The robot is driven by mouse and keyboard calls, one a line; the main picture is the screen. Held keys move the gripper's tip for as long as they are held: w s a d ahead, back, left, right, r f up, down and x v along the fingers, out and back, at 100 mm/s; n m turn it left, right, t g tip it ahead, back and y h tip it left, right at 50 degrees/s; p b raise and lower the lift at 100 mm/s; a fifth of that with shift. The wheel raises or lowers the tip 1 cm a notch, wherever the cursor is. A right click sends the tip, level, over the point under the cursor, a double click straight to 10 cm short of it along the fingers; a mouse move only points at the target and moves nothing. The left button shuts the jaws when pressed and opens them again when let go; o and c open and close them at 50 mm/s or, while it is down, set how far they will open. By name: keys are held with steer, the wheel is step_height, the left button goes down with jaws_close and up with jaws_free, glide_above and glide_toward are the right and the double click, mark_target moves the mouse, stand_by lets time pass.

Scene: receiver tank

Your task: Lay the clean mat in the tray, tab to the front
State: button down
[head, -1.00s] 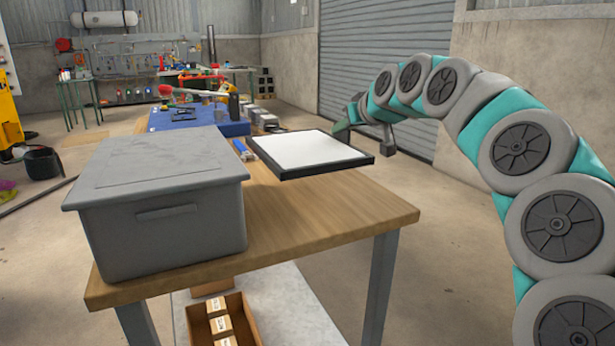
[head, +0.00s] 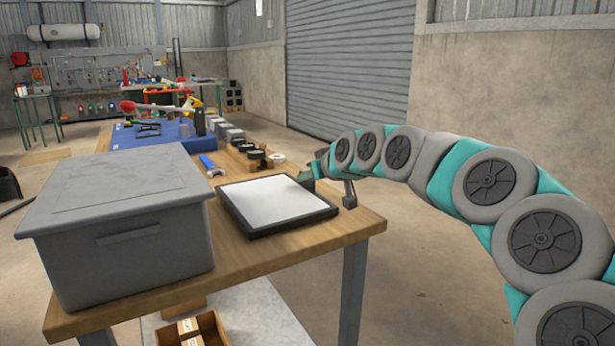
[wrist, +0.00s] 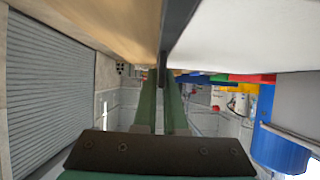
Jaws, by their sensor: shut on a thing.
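A flat black-rimmed tray (head: 262,231) with a plain white sheet-like surface (head: 278,203) inside it appears in the head view on the wooden bench, right of the grey bin. I cannot tell whether the white is a mat or the tray's floor, and I see no tab. My gripper (head: 306,181) is at the tray's right rear edge. In the wrist view my green gripper fingers (wrist: 162,88) are shut on the dark rim (wrist: 177,38), with the white surface on its right. The fingertip contact is partly hidden.
The lidded grey bin (head: 125,225) fills the bench's left front. Behind the tray are a blue tool (head: 211,166), small dark and white round items (head: 256,158), and a blue mat (head: 150,134). Bare wooden bench (head: 300,247) lies in front and right of the tray. An open box (head: 195,330) sits below.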

steer(key=shift+f, duration=0.1)
steer(key=c, duration=1)
jaws_free()
